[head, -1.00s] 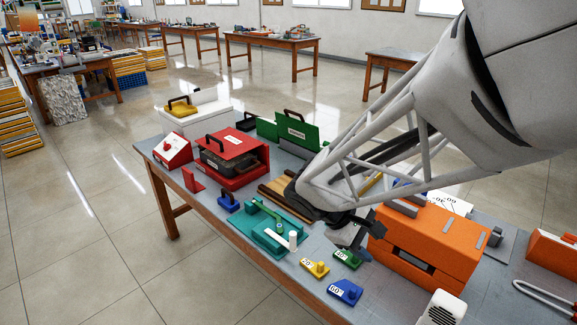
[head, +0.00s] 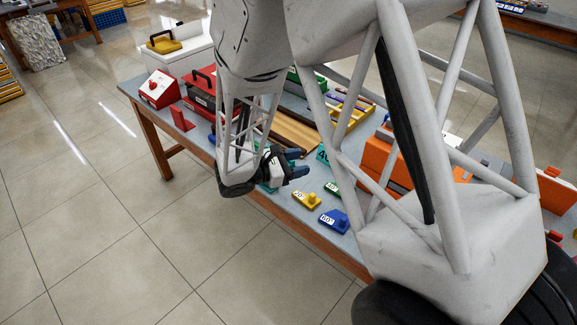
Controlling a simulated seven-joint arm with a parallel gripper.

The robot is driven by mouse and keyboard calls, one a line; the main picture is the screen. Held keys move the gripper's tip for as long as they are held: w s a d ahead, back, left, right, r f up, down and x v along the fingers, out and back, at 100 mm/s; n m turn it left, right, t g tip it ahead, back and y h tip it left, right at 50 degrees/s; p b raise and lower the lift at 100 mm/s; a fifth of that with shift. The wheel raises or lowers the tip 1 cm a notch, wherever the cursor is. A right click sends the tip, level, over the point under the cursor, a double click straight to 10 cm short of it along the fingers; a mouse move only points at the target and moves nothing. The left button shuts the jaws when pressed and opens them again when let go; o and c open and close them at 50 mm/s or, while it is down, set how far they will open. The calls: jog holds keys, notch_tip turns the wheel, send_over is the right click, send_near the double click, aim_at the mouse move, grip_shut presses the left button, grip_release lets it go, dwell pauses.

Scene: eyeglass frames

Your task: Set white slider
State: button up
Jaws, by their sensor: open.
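My gripper (head: 302,163) is open, its dark fingers pointing right, over the front edge area of the workbench. The white slider cannot be made out; my wrist and arm cover that part of the bench. Only small bits of the teal fixture (head: 263,188) show beside and below my wrist. A teal piece with a number label (head: 322,154) shows just right of the fingers. I cannot tell whether my gripper touches anything.
The yellow block (head: 306,201), blue block (head: 334,221) and green block (head: 332,189) sit right of my gripper near the bench's front edge. An orange box (head: 379,160) stands farther right.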

jog(key=w+a+f+n+t+y, duration=0.1)
jog(key=w+a+f+n+t, duration=0.2)
jog(key=a+f, duration=0.5)
notch_tip(320, 180, down, 2)
jog(key=shift+a+f+n+t, duration=0.1)
jog(key=shift+a+n+t, duration=0.1)
jog(key=shift+n+t, duration=0.85)
jog(key=shift+w+d, duration=0.1)
jog(key=shift+x, duration=3.85)
grip_shut()
